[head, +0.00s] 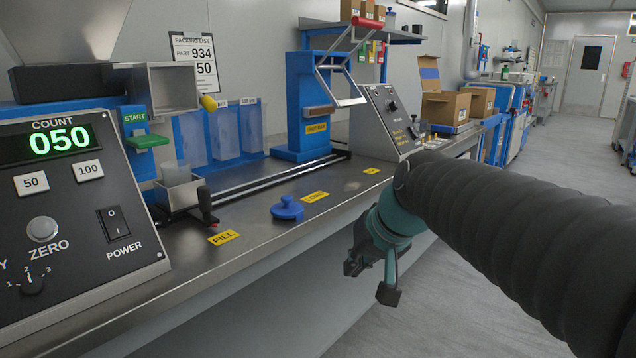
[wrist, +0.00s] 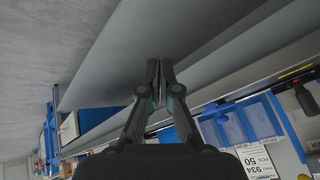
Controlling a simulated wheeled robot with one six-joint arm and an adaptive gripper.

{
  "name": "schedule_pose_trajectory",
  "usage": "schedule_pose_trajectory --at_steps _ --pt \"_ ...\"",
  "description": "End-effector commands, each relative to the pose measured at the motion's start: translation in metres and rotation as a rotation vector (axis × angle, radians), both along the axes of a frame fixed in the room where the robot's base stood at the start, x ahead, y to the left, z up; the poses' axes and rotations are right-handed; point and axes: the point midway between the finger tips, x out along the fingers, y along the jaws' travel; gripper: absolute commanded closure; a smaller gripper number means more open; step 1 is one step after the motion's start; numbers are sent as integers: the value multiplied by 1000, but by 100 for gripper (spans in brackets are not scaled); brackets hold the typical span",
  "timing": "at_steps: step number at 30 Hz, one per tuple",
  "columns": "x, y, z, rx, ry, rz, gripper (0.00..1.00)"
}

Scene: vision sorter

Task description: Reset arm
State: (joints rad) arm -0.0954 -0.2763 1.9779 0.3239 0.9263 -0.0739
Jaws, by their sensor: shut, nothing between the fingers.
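My gripper (head: 372,278) hangs off the front edge of the steel bench in the head view, at the end of my black ribbed arm. It is over the aisle side, apart from everything on the bench. In the wrist view my gripper (wrist: 158,84) has its two dark fingers together at the tips, with nothing between them. Past the fingers the wrist view shows the grey bench front and, lower right, blue bins (wrist: 240,125).
The steel bench (head: 255,232) carries a counter panel (head: 75,200) reading 050, a blue knobbed lid (head: 287,208), a rail and a blue press (head: 305,110). A sloped control box (head: 385,118) and cardboard boxes (head: 446,105) stand farther back. The grey floor (head: 560,120) at right is open.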

Motion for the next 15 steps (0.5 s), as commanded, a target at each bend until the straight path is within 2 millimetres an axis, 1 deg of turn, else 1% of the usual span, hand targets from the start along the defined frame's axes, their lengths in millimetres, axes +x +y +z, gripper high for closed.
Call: schedule_pose_trajectory --at_steps 1,2,3,5,6,9,12,15 --pt "-25 -15 -7 -46 22 -21 100" --pt "-39 -24 -15 -74 34 -31 100" --pt "-57 -35 -25 -111 49 -43 100" --pt "-83 -51 -38 -162 65 -58 100" --pt "-100 -60 -46 -194 74 -65 100" --pt "-138 -79 -59 -259 85 -73 100" --pt "-164 -90 -64 -293 80 -80 100" --pt "-176 -93 -56 -291 56 -95 100"
